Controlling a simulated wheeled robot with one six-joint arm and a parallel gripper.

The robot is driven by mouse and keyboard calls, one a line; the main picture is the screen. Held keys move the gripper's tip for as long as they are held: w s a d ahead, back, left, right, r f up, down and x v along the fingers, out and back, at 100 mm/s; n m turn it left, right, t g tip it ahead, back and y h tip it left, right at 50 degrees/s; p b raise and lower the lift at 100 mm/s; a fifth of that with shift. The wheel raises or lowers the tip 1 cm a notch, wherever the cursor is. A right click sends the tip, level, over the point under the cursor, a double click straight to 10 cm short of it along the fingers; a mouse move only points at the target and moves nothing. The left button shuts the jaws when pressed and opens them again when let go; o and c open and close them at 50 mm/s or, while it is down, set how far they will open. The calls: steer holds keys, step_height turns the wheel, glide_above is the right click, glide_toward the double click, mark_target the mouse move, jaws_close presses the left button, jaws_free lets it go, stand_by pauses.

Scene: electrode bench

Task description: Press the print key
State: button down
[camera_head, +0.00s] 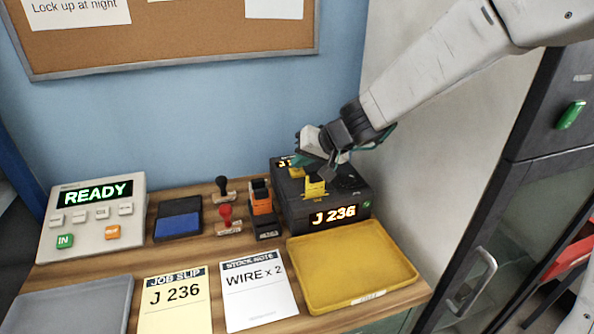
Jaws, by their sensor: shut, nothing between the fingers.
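A black machine (297,212) with an amber display reading "J 236" stands at the right of the bench. A small yellow part (315,187) sits upright on it, and a small green spot (367,204) shows at the right end of its front. My gripper (328,168) is shut and empty over the back of the machine's top; contact cannot be told. My gripper and wrist hide part of that top and a second amber display behind. No key marked print is legible.
A grey keypad unit (84,246) reading "READY" stands left. Between are a blue ink pad (179,226), a red-handled stamp (227,217), a black-handled stamp (222,188) and an orange-black stamp (261,200). In front lie paper slips, a grey tray (70,300) and an empty yellow tray (350,262).

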mark_target(301, 172)
steer(key=shift+f, duration=0.4)
stand_by(0.6)
steer(key=shift+r, duration=0.85)
steer(key=shift+r, duration=0.1)
steer(key=shift+r, duration=2.4)
